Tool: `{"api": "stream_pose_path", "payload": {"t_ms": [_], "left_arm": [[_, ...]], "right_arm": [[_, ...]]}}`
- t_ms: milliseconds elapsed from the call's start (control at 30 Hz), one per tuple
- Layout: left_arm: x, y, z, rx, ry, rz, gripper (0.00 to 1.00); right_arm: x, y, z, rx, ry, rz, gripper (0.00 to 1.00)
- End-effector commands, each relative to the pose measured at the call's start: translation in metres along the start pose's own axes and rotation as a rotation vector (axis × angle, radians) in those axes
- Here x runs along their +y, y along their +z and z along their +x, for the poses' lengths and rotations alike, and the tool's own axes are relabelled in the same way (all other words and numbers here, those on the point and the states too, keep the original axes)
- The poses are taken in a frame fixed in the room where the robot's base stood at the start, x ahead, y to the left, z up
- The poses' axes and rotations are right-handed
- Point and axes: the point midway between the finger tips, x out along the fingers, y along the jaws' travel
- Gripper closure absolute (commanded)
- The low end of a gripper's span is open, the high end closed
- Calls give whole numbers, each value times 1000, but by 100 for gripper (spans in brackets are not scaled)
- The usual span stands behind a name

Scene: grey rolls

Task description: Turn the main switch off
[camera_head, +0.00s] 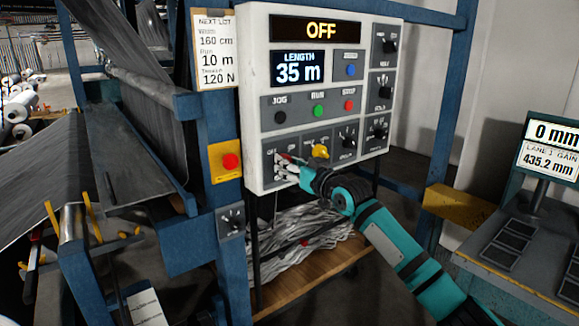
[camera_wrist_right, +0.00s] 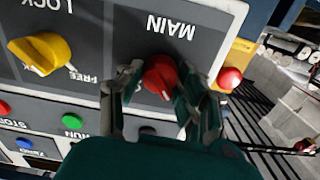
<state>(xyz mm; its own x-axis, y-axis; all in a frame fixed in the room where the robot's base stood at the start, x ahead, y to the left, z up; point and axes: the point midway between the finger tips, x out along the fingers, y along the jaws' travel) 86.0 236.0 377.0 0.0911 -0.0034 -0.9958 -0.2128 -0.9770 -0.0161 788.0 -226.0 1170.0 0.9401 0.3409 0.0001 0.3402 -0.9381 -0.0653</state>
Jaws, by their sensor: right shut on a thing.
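The control panel (camera_head: 251,100) is a white box with grey fields, and its top display (camera_head: 318,30) reads OFF. The main switch is a red knob in the lower left field, and it shows clearly in the right wrist view (camera_wrist_right: 160,77) under the label MAIN (camera_wrist_right: 171,27). My right gripper (camera_head: 287,169) is at this knob, and its fingers stand on both sides of it in the right wrist view (camera_wrist_right: 160,88). It is shut on the knob. In the head view the gripper hides most of the knob. My left gripper is not in view.
Beside the main switch is a yellow lock knob (camera_head: 320,152). Above are the black jog, green run (camera_head: 318,110) and red stop (camera_head: 349,105) buttons. A red button on a yellow plate (camera_head: 230,161) sits left of the panel. Blue frame posts flank the panel.

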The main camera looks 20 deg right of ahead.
Motion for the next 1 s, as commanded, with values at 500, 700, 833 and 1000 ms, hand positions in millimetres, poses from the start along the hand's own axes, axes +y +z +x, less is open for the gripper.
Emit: {"api": "stream_pose_path", "payload": {"t_ms": [500,700,833,1000], "left_arm": [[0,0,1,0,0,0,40],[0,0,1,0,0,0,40],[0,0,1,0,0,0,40],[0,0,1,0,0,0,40]], "right_arm": [[0,2,0,-5,0,-84,96],[0,2,0,-5,0,-83,96],[0,2,0,-4,0,-83,51],[0,1,0,-2,0,-82,40]]}}
